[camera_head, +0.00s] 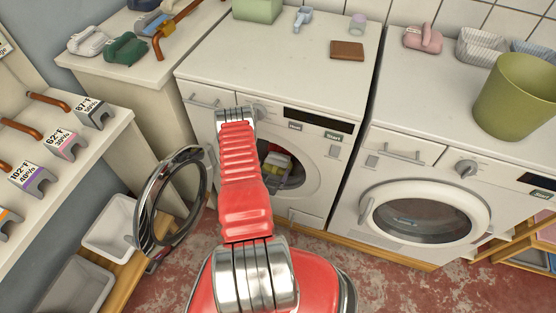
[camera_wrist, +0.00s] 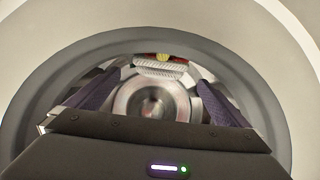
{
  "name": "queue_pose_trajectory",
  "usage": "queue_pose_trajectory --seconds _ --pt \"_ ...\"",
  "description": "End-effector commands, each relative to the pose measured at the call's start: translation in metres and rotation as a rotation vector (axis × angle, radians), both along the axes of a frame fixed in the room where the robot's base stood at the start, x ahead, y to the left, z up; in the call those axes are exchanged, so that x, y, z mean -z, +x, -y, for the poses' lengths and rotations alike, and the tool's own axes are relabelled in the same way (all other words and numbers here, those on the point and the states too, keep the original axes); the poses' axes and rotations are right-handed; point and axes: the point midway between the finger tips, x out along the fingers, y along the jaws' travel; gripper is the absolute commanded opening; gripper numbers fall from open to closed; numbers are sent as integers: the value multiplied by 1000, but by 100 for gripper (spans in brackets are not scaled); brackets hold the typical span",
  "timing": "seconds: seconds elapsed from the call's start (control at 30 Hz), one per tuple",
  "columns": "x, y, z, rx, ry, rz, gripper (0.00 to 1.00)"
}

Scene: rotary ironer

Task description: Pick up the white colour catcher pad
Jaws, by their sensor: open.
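In the wrist view, my gripper (camera_wrist: 158,80) is open, its two dark purple-grey fingers apart and reaching through the round opening of the washing machine. A small whitish, ribbed piece (camera_wrist: 158,69) lies beyond the fingertips, near the top middle; it looks like the white colour catcher pad. Red and yellow things touch or overlap its upper edge. Nothing is between the fingers. In the head view, the washer (camera_head: 300,150) has its round door (camera_head: 140,215) swung open to the left. My red arm hides part of the opening, and I cannot make out the pad there.
The metal drum (camera_wrist: 152,103) lies ahead, ringed by the grey door seal (camera_wrist: 60,75). A second washer (camera_head: 425,215) with a shut door stands at the right. A brown block (camera_head: 347,50) lies on the left washer's top. A green bin (camera_head: 515,95) stands on the right one.

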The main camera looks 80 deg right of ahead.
Motion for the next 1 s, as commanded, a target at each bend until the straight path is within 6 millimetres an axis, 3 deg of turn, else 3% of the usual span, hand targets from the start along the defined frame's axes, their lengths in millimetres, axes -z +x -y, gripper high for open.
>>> queue_pose_trajectory --seconds 0.13,0.57,1.0 --pt "5 -1 11 0 1 -1 100" --pt "6 -1 16 -1 -1 -1 100" --pt "25 -4 57 -2 0 -1 100"
